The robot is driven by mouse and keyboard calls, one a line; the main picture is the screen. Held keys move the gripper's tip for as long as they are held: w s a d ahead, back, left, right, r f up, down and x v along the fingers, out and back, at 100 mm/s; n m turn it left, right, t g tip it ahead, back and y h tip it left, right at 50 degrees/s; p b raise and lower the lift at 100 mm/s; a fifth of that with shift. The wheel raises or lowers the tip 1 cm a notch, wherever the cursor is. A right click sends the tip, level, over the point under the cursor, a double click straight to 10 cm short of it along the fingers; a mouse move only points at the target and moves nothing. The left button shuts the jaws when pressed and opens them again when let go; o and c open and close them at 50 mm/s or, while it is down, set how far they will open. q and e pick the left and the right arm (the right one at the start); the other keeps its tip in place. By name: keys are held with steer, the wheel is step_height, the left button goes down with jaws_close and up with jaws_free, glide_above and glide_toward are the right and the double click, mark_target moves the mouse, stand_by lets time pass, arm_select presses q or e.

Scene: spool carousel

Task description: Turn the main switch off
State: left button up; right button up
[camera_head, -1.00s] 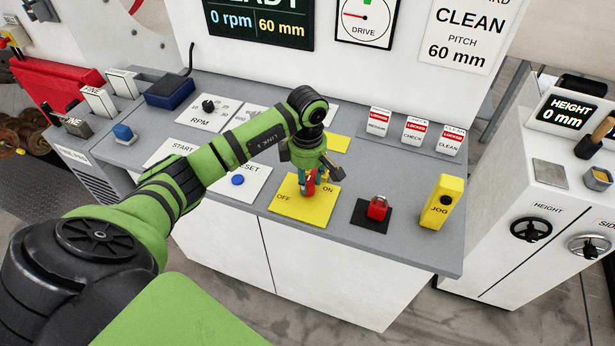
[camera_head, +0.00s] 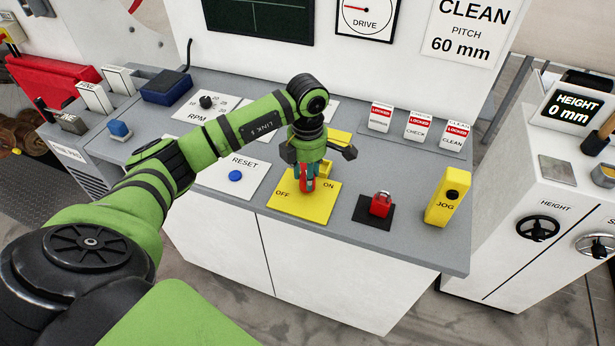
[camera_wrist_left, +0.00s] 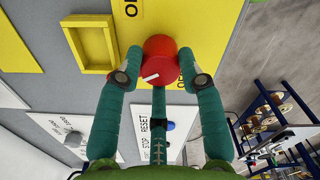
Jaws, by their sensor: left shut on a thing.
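The main switch is a red round knob (camera_wrist_left: 160,62) with a white pointer line, on a yellow plate (camera_head: 290,207) marked OFF and ON. In the wrist view its pointer line lies toward the picture's lower left. My left gripper (camera_head: 307,186) reaches down over the plate. In the head view the fingers hide most of the knob. My right gripper is in neither view.
A red padlock-like piece (camera_head: 381,204) on a black plate and a yellow JOG box (camera_head: 444,200) stand right of the switch. A blue RESET button (camera_head: 236,175) lies left. An empty yellow frame (camera_wrist_left: 92,45) is beside the knob. The display (camera_head: 262,20) shows only thin lines.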

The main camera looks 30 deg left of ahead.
arm_select(q)
steer(key=n+b, duration=0.3)
steer(key=n, duration=0.3)
steer(key=shift+f, duration=0.15)
steer(key=n+b, duration=0.1)
steer(key=n, duration=0.4)
steer(key=shift+s+n, duration=0.1)
steer(key=shift+n, duration=0.3)
steer(key=o, duration=1.2)
steer(key=shift+c, duration=0.2)
steer(key=shift+r, duration=0.25)
step_height(320, 180, up, 12)
steer(key=shift+f, duration=0.2)
